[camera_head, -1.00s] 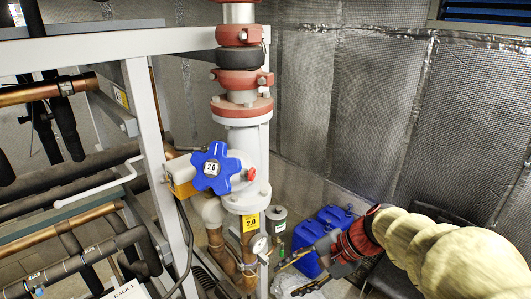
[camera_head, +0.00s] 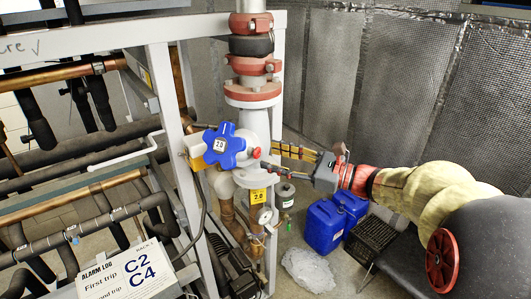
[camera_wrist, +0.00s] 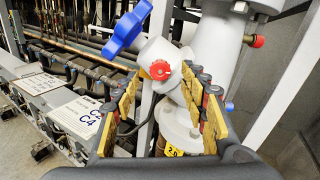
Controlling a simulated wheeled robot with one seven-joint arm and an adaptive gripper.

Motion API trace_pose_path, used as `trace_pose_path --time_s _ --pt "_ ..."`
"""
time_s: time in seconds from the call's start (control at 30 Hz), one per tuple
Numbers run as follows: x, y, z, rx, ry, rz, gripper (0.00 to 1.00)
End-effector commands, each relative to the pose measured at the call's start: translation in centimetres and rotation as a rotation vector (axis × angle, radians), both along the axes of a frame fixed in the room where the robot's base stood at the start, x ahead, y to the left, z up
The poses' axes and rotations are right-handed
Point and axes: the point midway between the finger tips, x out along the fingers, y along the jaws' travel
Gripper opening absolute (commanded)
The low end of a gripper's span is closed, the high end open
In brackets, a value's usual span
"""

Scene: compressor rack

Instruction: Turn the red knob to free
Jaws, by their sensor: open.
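The red knob (camera_wrist: 160,70) sits on a white valve body and faces the wrist camera, near the middle of the wrist view and beyond the fingertips. I cannot tell the exact gap to the knob.
A second red cap (camera_wrist: 257,41) is on the white pipe at right. A vertical pipe with red clamps (camera_head: 252,65) and a white frame post (camera_head: 170,110) stand close by. Blue canisters (camera_head: 325,225) and a black crate (camera_head: 370,240) are on the floor.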

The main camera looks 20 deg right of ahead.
Motion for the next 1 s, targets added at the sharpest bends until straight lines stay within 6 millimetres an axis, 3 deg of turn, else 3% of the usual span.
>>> trace_pose_path --time_s 0.2,0.57,1.0 --pt "1.7 1.9 0.0 -0.001 0.001 0.002 0.43" --pt "2.2 2.3 0.0 -0.003 0.0 0.0 0.43" --pt "2.2 2.3 0.0 -0.003 0.0 0.0 0.2"
